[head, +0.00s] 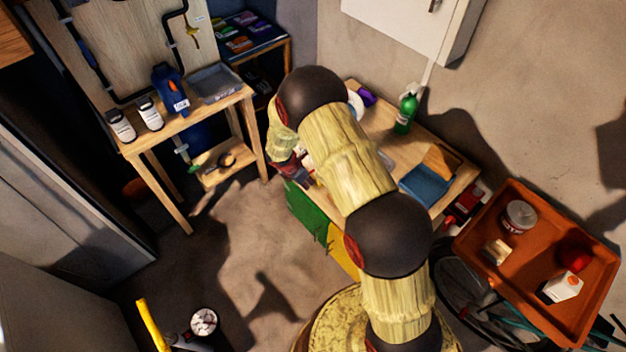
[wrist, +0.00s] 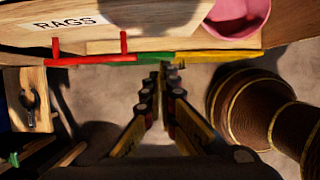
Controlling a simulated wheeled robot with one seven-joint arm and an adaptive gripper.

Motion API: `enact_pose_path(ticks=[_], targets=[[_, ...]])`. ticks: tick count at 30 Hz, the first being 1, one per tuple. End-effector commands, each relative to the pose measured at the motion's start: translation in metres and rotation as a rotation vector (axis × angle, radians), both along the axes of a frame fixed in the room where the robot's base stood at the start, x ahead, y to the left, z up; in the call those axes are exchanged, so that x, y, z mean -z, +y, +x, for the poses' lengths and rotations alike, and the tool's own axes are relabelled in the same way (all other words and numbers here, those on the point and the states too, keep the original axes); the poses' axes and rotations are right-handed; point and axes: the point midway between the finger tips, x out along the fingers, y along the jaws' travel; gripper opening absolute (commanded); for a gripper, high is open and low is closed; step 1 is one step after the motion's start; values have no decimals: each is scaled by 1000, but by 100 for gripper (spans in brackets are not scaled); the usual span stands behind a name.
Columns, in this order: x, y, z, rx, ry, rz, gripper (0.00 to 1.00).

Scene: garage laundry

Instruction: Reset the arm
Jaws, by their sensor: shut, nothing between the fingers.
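My gripper (wrist: 168,72) shows in the wrist view, its two fingers running from the bottom edge and meeting near the middle, shut with nothing between them. It hangs over the concrete floor, close to the coloured front edge of a wooden bench. In the head view my arm rises from the base at the bottom and bends over in the middle of the picture. My gripper (head: 293,170) is partly hidden there behind the arm, in front of the bench (head: 441,198).
An orange tray (head: 488,218) holding several items is at right. A wooden table (head: 208,112) with bottles is at upper left. A pink cup (wrist: 238,18) is near the bench edge. Floor at left centre is clear.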

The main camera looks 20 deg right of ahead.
Motion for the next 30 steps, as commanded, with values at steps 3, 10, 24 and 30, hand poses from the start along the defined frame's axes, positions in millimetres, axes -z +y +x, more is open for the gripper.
enact_pose_path(ticks=[3, 10, 24, 30], targets=[[-34, 10, 1, 0, -10, 1, 0], [-69, 24, -5, 1, -8, 1, 0], [-82, 29, -7, 15, -10, 2, 0], [-80, 26, -20, 195, -40, 9, 0]])
